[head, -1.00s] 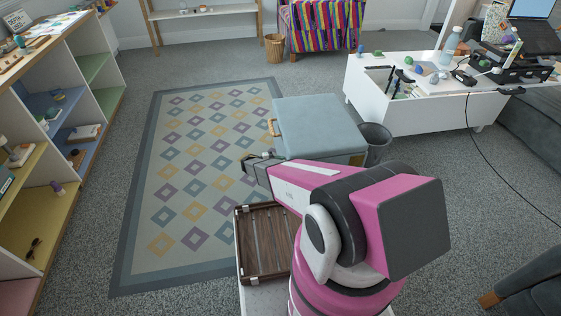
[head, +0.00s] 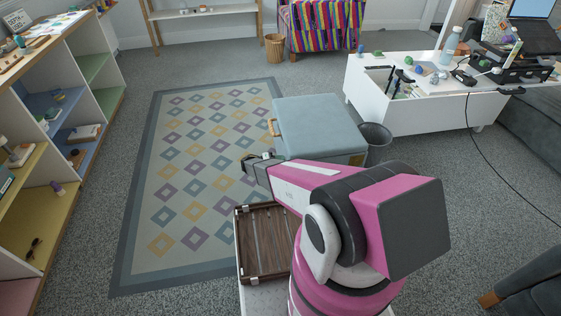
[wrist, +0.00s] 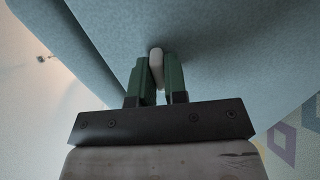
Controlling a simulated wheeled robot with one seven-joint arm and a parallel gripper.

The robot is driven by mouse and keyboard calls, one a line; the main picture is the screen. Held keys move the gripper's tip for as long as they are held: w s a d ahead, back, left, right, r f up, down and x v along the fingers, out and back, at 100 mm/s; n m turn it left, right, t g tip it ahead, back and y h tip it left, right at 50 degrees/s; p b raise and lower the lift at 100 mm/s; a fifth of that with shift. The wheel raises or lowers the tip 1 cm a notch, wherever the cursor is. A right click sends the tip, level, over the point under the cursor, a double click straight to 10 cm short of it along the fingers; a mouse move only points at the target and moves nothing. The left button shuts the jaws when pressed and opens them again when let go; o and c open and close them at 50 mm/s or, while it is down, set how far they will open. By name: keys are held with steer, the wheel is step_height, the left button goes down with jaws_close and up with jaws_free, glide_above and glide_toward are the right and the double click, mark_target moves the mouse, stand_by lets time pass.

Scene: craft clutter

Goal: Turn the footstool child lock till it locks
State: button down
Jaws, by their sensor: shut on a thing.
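The footstool (head: 318,125) is a blue-grey padded box with a wooden handle on its left side, standing at the rug's right edge. Its blue-grey surface (wrist: 230,50) fills most of the wrist view. The child lock (wrist: 156,62) is a small pale, rounded tab against that surface. My gripper (wrist: 156,80) has its two green fingers shut on the tab, one on each side. In the head view my arm reaches to the footstool's near left side, and the lock cannot be made out there. The frames do not show clearly how far it is turned.
A wooden slatted tray (head: 263,243) sits in front of my arm's base. A dark bin (head: 375,137) stands just right of the footstool. A white table (head: 420,108) with clutter is farther right. The patterned rug (head: 180,215) to the left is clear.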

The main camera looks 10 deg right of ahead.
steer(key=c, duration=1.2)
jaws_free()
steer(key=shift+o, duration=0.2)
steer(key=a, duration=1.1)
